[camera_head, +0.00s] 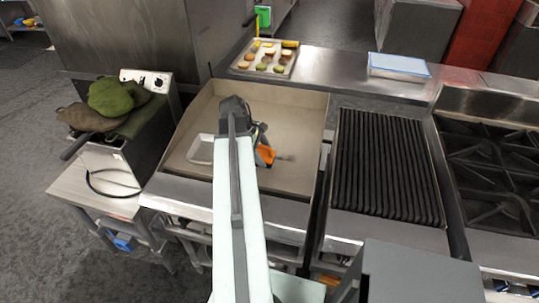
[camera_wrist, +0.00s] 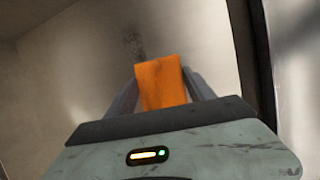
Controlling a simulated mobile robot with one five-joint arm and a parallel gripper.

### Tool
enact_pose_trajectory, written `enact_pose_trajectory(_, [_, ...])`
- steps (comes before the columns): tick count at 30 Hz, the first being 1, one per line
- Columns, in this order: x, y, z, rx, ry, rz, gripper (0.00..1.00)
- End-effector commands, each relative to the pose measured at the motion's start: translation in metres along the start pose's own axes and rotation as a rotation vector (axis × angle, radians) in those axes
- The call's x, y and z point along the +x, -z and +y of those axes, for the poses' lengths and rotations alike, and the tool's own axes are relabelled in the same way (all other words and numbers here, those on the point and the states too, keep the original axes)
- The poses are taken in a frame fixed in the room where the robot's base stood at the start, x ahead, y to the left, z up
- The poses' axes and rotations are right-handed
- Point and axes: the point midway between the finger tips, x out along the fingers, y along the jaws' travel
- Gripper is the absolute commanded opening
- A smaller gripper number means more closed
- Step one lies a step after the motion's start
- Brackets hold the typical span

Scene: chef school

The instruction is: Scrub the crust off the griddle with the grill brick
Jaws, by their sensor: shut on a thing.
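The griddle (camera_head: 292,108) is a wide beige-grey plate with raised side walls, in the middle of the head view. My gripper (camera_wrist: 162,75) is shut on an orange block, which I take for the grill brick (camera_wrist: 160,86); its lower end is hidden. In the head view the orange grill brick (camera_head: 265,154) shows just right of my arm, over the griddle's front half. A dark, speckled crust patch (camera_wrist: 133,46) lies on the griddle surface beyond the brick in the wrist view. I cannot tell whether the brick touches the surface.
A pale metal rectangular piece (camera_head: 200,149) is on the griddle left of my arm. A ribbed grill (camera_head: 388,165) and a burner range (camera_head: 490,165) stand to the right. A tray of food (camera_head: 266,58) sits behind. A fryer (camera_head: 115,160) with green cloth-like items stands left.

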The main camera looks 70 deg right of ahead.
Motion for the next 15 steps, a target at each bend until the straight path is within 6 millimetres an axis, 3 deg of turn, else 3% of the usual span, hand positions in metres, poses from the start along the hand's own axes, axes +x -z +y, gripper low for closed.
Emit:
enact_pose_trajectory(5, [0.001,0.0,0.002,0.001,0.0,-0.002,0.3])
enact_pose_trajectory(15, [0.008,0.003,0.029,0.0,-0.001,-0.002,0.3])
